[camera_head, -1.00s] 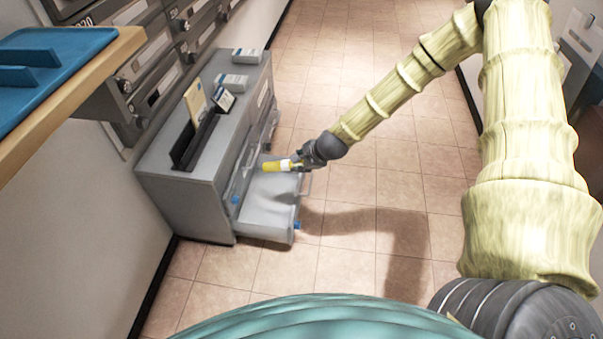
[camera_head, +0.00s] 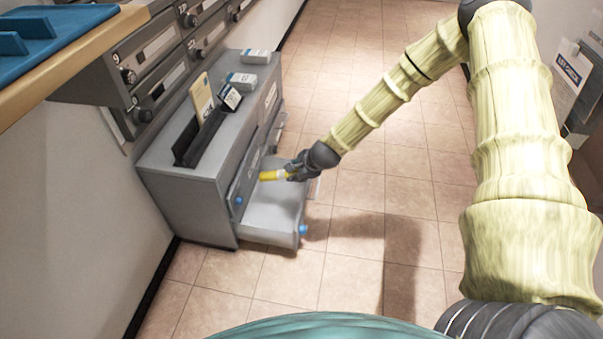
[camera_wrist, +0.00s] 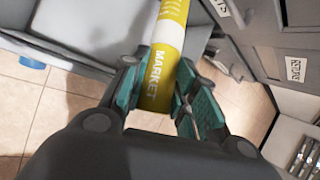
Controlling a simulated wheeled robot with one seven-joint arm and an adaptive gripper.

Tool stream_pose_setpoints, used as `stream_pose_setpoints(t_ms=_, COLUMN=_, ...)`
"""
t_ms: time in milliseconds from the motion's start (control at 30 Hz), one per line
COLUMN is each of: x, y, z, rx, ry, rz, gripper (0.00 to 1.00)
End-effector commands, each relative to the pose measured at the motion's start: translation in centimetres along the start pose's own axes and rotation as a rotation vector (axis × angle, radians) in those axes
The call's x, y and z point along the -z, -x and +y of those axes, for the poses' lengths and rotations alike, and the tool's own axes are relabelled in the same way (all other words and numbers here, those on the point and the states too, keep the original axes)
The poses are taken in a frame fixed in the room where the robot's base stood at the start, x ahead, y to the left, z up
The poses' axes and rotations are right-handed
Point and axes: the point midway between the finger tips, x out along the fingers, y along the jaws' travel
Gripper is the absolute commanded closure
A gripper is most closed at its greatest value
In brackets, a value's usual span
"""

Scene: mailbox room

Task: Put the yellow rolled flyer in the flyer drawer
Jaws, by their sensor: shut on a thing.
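The yellow rolled flyer (camera_head: 273,175) is held out to the left of my gripper (camera_head: 294,171), above the open drawer (camera_head: 272,212) of the grey cabinet. In the wrist view the flyer (camera_wrist: 168,60) is yellow with a white band and the word MARKET, and it runs away between the two teal finger pads of my gripper (camera_wrist: 165,95). My gripper is shut on it. The drawer is pulled out and its visible floor is bare. I cannot read a label on this drawer's front.
The grey cabinet (camera_head: 205,140) carries a black holder (camera_head: 200,140) and small boxes (camera_head: 243,81) on top. Wall mailboxes (camera_head: 160,75) and a wooden counter with a blue tray (camera_head: 50,30) are at left. The tiled floor to the right is open.

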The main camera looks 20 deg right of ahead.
Motion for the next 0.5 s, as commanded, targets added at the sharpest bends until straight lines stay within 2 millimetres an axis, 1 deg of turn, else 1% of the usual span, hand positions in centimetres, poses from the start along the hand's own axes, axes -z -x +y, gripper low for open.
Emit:
stream_pose_setpoints(t_ms=33, x=-0.1, y=-0.7, z=0.2, rx=0.000, ry=0.001, rz=0.000, gripper=0.95)
stream_pose_setpoints(t_ms=267, x=-0.9, y=-2.6, z=0.7, rx=0.000, ry=0.002, rz=-0.001, gripper=0.95)
stream_pose_setpoints(t_ms=500, x=-0.9, y=-4.5, z=1.5, rx=0.000, ry=0.001, rz=0.000, gripper=0.95)
